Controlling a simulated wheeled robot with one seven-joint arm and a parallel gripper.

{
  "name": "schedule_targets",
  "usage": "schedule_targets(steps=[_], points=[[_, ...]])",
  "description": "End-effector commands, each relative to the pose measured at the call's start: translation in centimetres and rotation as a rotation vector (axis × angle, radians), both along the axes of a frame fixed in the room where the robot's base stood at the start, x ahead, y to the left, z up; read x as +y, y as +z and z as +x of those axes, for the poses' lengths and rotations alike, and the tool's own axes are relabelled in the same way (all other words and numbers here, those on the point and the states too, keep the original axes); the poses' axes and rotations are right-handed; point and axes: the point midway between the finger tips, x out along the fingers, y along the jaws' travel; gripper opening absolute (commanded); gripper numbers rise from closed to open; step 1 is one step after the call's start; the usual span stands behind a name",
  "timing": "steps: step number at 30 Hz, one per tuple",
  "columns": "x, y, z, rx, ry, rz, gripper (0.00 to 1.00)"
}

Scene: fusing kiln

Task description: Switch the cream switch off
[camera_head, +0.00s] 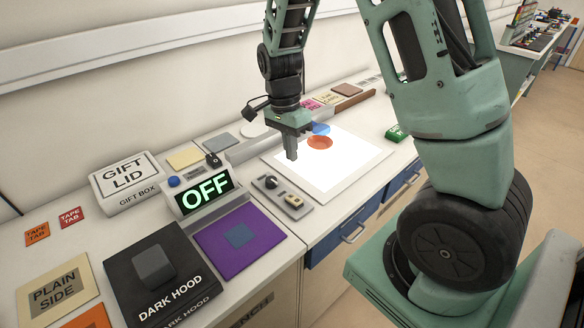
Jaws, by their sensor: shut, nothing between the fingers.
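A grey switch box (278,208) lies on the bench near the middle of the view. It carries a small cream switch (293,201) at its right end and a dark knob or switch (271,182) at its left end. Which way the cream switch is tipped is too small to tell. A display (207,191) to the left of the box reads "OFF" in green letters. My gripper (291,157) points down, shut and empty. In the picture it is above and behind the box, apart from the cream switch, by the left edge of a lit white panel.
The white panel (345,165) bears an orange disc (320,142) and a blue piece (319,128). A purple board (268,250), a black "DARK HOOD" box (195,270) and a "GIFT LID" box (128,178) lie on the left. A green box (396,133) sits near the front edge.

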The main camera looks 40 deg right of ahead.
Motion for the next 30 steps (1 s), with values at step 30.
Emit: schedule_targets(steps=[30], points=[[0.1,1.6,0.3,-0.002,0.004,0.0,0.0]])
